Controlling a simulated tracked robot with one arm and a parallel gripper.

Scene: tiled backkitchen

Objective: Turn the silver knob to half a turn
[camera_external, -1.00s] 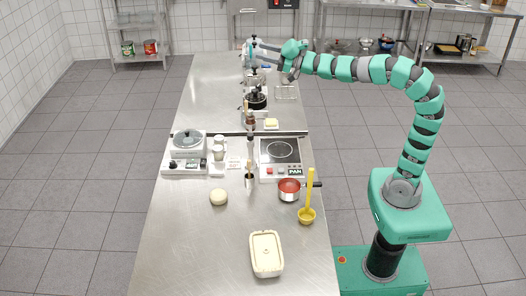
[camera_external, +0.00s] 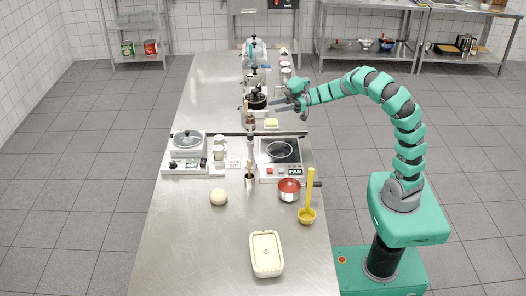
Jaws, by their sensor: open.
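My gripper (camera_external: 277,103) is open and appears empty. It points left above the right edge of the steel counter (camera_external: 180,240), near a black-lidded pot (camera_external: 255,101). No knob can be made out clearly as silver at this size. A white hot plate (camera_external: 185,164) at the left of the counter has a small dark knob (camera_external: 173,165) on its front. My gripper is apart from both plates.
Shakers (camera_external: 218,154) and upright utensils (camera_external: 250,178) stand between the plates. The near left counter is clear.

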